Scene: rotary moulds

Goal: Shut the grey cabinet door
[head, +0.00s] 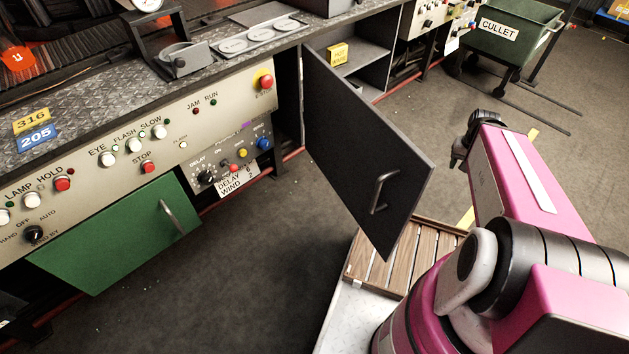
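The grey cabinet door (350,140) stands wide open in the head view, swung out from its hinge on the left side of the cabinet opening. A metal bar handle (379,193) is on its face near the free edge. The cabinet (372,62) behind it shows a shelf inside. My pink arm reaches up at the right, apart from the door. My gripper (462,152) shows as a dark shape at the arm's far end, right of the door's free edge and not touching the handle. Its fingers are too small and dark to read.
A green cullet cart (512,35) stands at the back right. Open floor (410,120) lies beyond the door.

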